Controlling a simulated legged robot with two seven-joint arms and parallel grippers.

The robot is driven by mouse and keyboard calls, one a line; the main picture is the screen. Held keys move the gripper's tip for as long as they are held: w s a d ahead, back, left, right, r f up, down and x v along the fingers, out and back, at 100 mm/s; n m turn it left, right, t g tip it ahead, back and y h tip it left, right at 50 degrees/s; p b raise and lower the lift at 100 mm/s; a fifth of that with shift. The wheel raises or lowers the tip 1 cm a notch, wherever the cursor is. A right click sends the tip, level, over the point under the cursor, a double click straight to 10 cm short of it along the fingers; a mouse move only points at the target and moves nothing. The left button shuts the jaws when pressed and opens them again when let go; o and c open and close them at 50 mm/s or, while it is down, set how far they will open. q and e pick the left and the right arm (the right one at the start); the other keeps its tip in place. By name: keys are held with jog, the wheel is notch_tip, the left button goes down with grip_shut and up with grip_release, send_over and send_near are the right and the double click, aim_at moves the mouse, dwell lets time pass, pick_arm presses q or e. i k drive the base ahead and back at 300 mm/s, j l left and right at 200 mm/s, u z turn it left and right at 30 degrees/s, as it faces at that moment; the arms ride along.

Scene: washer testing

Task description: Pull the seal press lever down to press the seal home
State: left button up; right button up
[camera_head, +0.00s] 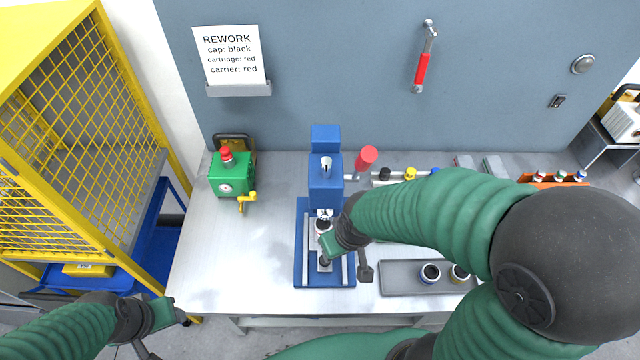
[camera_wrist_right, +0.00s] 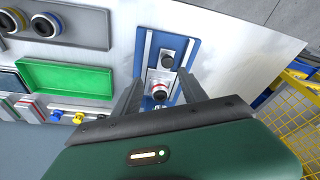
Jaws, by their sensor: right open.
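The blue seal press (camera_head: 325,188) stands mid-table with its lever's red knob (camera_head: 366,157) raised on its right side. My right gripper (camera_head: 346,268) is open and empty, over the front of the base and well below the red knob. Its spread fingers (camera_wrist_right: 158,80) frame the housing in the wrist view. My left gripper (camera_head: 163,335) is open and empty off the table's front left corner.
A green box (camera_head: 232,176) with a red button and yellow crank stands left. A grey tray (camera_head: 400,285) with two cylinders lies right. A green tray (camera_wrist_right: 70,76) shows in the wrist view. A yellow cage (camera_head: 75,140) borders the left. Bare table lies left of the press.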

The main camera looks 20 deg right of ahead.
aim_at(368, 155)
jog(key=z, duration=0.8)
